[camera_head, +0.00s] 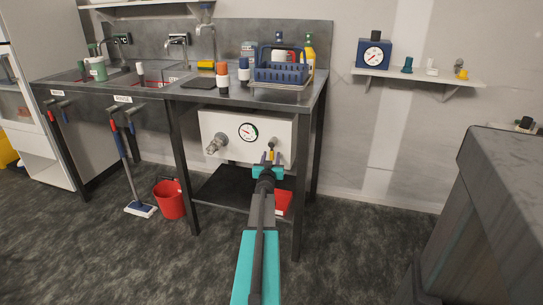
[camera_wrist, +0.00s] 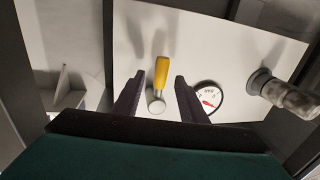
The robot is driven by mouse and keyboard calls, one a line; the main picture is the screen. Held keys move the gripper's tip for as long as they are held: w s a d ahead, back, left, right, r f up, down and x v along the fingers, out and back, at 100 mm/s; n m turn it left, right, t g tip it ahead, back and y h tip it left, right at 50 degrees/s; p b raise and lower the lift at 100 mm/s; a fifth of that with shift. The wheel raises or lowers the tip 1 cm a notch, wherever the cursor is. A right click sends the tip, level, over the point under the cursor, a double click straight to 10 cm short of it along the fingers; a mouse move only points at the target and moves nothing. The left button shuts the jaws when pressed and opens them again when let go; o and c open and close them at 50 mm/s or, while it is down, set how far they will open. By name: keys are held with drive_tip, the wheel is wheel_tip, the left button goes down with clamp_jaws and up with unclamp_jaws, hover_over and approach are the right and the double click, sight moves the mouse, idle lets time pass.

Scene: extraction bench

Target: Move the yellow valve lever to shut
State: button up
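The yellow valve lever (camera_wrist: 160,60) is on a white panel (camera_wrist: 215,35) under the bench. In the wrist view it runs up from its round metal pivot (camera_wrist: 156,106). In the head view the lever (camera_head: 271,155) hangs down from its pivot, partly hidden by my gripper (camera_head: 269,160). In the wrist view my gripper (camera_wrist: 160,78) is open, with one dark finger on each side of the lever. Gaps show between the fingers and the lever, and nothing is held. I cannot tell how far the fingertips are from the panel.
A pressure gauge (camera_head: 248,132) and a grey fitting (camera_head: 216,144) sit left of the lever in the head view. Dark bench legs (camera_head: 301,185) flank the panel. A red bucket (camera_head: 170,199) stands on the floor at left. A grey block (camera_head: 490,215) stands at right.

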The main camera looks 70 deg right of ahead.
sight(272, 155)
drive_tip(key=shift+x, duration=1.55)
clamp_jaws()
